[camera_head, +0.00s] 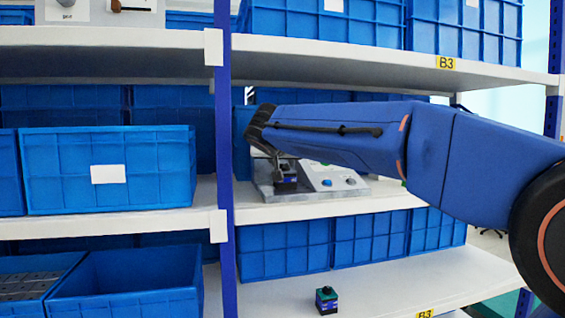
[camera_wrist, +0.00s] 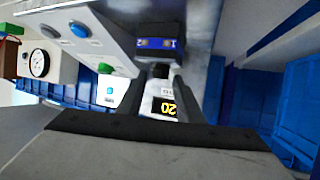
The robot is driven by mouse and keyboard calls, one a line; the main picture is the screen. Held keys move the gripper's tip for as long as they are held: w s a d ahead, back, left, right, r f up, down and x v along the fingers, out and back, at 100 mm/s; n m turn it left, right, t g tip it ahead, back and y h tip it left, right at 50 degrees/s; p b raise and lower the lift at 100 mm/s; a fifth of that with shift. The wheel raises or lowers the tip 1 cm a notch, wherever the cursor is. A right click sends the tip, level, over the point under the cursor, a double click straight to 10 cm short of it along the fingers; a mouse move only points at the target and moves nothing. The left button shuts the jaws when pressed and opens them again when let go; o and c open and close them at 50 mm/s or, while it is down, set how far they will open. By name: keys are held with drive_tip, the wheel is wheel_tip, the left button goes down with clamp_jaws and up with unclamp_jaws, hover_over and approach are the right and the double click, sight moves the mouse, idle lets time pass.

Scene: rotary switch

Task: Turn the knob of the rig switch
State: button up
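The rig switch (camera_head: 286,178) is a small black box with a blue face on a grey metal plate on the middle shelf. Gaps seem to show beside the knob; contact is not clear. In the head view my forearm and wrist hide part of the switch, and the fingertips are hard to make out.
A sloped grey panel (camera_head: 335,178) with buttons stands right of the switch. Blue bins (camera_head: 108,168) fill the shelves. A blue post (camera_head: 226,150) is close left of my wrist; the upper shelf (camera_head: 340,60) is above.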

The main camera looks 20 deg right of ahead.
clamp_jaws()
drive_tip(key=shift+d+n+y, duration=0.1)
drive_tip(key=shift+n+y, duration=0.2)
drive_tip(key=shift+s+d+n+t+y, duration=0.1)
drive_tip(key=shift+d+n+t+y, duration=0.1)
drive_tip(key=shift+n+y, duration=0.45)
drive_tip(key=shift+s+d+n+t+y, duration=0.1)
drive_tip(key=shift+n+t+y, duration=0.1)
drive_tip(key=shift+n+y, duration=0.4)
drive_tip(key=shift+d+n+y, duration=0.15)
drive_tip(key=shift+n+y, duration=0.2)
drive_tip(key=shift+y, duration=0.4)
drive_tip(key=shift+d+n+y, duration=0.2)
drive_tip(key=shift+n+y, duration=0.5)
drive_tip(key=shift+y, duration=0.1)
drive_tip(key=shift+n+y, duration=0.3)
drive_tip(key=shift+n, duration=0.1)
drive_tip(key=shift+d+f+n+g+y, duration=0.1)
drive_tip(key=shift+d+n+g+y, duration=0.15)
drive_tip(key=shift+n+y, duration=0.55)
drive_tip(key=shift+d+f+n+g+y, duration=0.1)
drive_tip(key=shift+n+g+y, duration=0.15)
drive_tip(key=shift+n+y, duration=0.55)
